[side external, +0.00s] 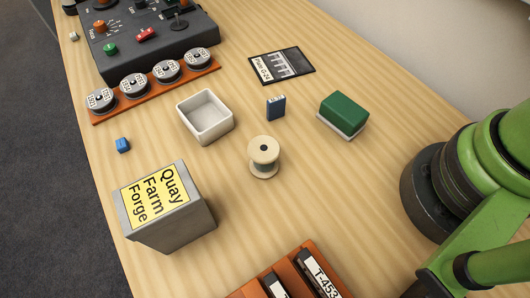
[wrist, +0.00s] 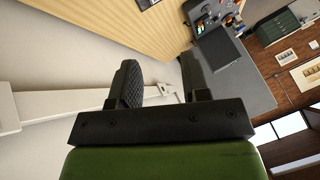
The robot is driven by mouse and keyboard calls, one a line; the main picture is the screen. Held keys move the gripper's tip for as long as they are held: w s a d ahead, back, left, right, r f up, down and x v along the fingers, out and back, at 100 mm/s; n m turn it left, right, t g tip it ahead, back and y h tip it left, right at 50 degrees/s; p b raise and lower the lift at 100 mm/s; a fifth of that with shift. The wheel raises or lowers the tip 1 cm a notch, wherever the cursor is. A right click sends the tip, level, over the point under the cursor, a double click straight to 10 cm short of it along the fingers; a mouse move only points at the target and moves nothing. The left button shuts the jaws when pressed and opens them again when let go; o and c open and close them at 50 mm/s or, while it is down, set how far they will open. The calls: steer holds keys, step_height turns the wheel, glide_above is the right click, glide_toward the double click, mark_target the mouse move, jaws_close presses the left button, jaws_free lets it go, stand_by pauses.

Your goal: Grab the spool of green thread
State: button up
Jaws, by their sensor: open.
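A pale wooden spool (side external: 264,150) stands upright near the middle of the table in the side external view. The gripper is outside the side external view, where only my green arm shows at the right. The spool is not visible in the wrist view.
Around the spool stand a white open tray (side external: 205,134), a small dark blue box (side external: 276,108), a green-topped block (side external: 343,112) and a grey "Quay Farm Forge" box (side external: 194,229). An orange rack (side external: 306,251) is in front. A film card (side external: 282,66) lies behind.

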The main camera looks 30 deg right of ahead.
steer(key=shift+o, duration=0.2)
steer(key=o, duration=0.7)
